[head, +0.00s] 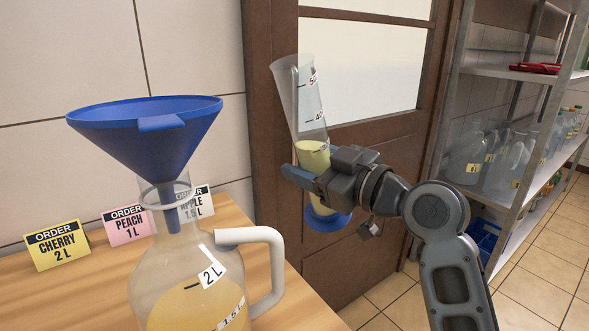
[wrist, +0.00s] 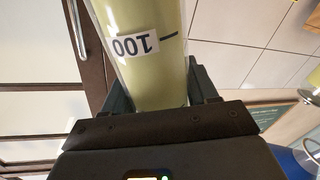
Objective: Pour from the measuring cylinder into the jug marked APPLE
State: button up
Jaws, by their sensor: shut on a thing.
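The clear measuring cylinder (head: 314,157) has a blue foot and pale green-yellow liquid in its lower part. It leans a little, its top to the left. My gripper (head: 313,176) is shut on it, right of the jug and off the table. In the wrist view the cylinder (wrist: 148,60) stands between the jaws, with a 100 mark showing. A glass jug (head: 185,280) with a white handle, a 2 L label and yellow liquid stands on the table, a blue funnel (head: 145,135) in its neck. The card reading APPLE 1.5 L (head: 197,203) is partly hidden behind the jug's neck.
Cards reading CHERRY 2 L (head: 57,245) and PEACH 1 L (head: 127,227) stand on the wooden table (head: 75,300), left of the jug. A brown door (head: 345,265) is behind my gripper. A metal shelf (head: 530,75) with several jugs and bottles stands at the right.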

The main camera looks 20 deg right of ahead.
aim_at(318, 88)
jog(key=shift+s+a+r+n+g+y, duration=0.3)
jog(key=shift+s+a+r+n+y, duration=0.25)
jog(key=shift+r, duration=0.2)
jog(key=shift+s+r, duration=0.1)
jog(key=shift+r, duration=0.1)
jog(key=r+n, duration=0.5)
jog(key=r+n+p, duration=0.1)
jog(key=r+n, duration=0.1)
jog(key=r, duration=0.1)
jog(key=shift+s+a+r+n, duration=0.2)
jog(key=shift+a+r+n, duration=0.05)
jog(key=shift+a, duration=0.15)
jog(key=shift+s+a+r+n+p, duration=0.15)
jog(key=shift+r+n+p, duration=0.25)
jog(key=shift+r+n, duration=0.35)
jog(key=shift+r, duration=0.2)
jog(key=shift+s+r+b, duration=0.1)
jog(key=shift+s+b, duration=0.1)
jog(key=shift+b, duration=0.15)
jog(key=shift+r+n, duration=0.15)
jog(key=shift+n, duration=0.1)
jog(key=shift+w+r+n, duration=0.1)
jog(key=shift+r+n, duration=0.3)
jog(key=shift+r, duration=0.2)
